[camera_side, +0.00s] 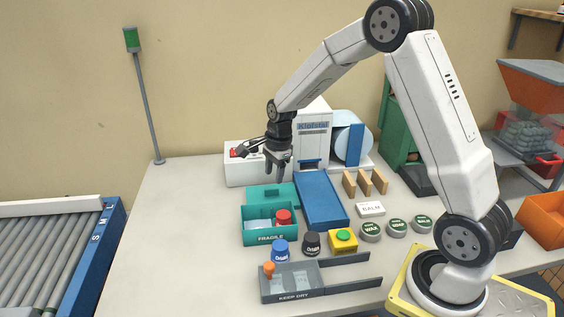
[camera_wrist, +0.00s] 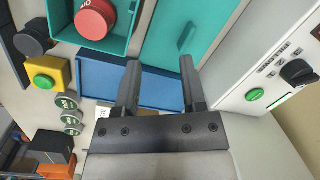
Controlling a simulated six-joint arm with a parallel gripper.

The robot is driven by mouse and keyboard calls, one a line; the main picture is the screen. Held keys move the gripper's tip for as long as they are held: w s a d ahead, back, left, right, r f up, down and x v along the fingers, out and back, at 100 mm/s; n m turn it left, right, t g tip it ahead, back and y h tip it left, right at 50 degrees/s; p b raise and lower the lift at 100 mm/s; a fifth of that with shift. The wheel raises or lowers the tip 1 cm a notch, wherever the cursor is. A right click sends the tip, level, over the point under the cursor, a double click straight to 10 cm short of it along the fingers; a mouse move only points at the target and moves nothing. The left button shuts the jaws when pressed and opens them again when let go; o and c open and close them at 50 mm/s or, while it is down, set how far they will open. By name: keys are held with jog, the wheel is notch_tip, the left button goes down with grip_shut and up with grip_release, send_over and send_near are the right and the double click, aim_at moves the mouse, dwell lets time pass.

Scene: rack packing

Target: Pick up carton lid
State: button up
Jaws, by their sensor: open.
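The carton lid (camera_side: 284,190) is a flat teal panel with a small raised grip. It lies just behind the teal carton marked FRAGILE (camera_side: 271,239). In the wrist view the lid (camera_wrist: 170,48) shows at the top centre, with its grip right of the middle. My gripper (camera_side: 275,176) is open and empty, pointing down above the lid's rear side. In the wrist view my gripper (camera_wrist: 160,62) has its fingers spread, with the tips near the lid's edge. I cannot tell the exact height between fingertips and lid. The carton is open and holds a red-capped jar (camera_side: 284,217).
A blue tray (camera_side: 318,196) lies right of the lid. A white machine (camera_side: 314,134) and a white control box (camera_side: 238,172) stand behind. Blue (camera_side: 280,251) and black (camera_side: 311,244) jars, a yellow button block (camera_side: 343,242) and a grey KEEP DRY carton (camera_side: 292,284) sit in front.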

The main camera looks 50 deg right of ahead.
aim_at(272, 189)
jog(key=w+d+m, duration=0.1)
jog(key=m, duration=0.1)
jog(key=w+d+f+m, duration=0.1)
jog(key=m, duration=0.1)
jog(key=w+d+m, duration=0.1)
jog(key=d, duration=0.1)
jog(key=shift+w+f+m, duration=0.15)
jog(key=shift+f+m, duration=0.1)
jog(key=shift+m, duration=0.15)
jog(key=shift+w+f, duration=0.1)
jog(key=shift+f, duration=1.2)
jog(key=shift+a+f, duration=0.1)
jog(key=shift+w+a+f, duration=0.15)
jog(key=shift+f, duration=2.3)
grip_shut()
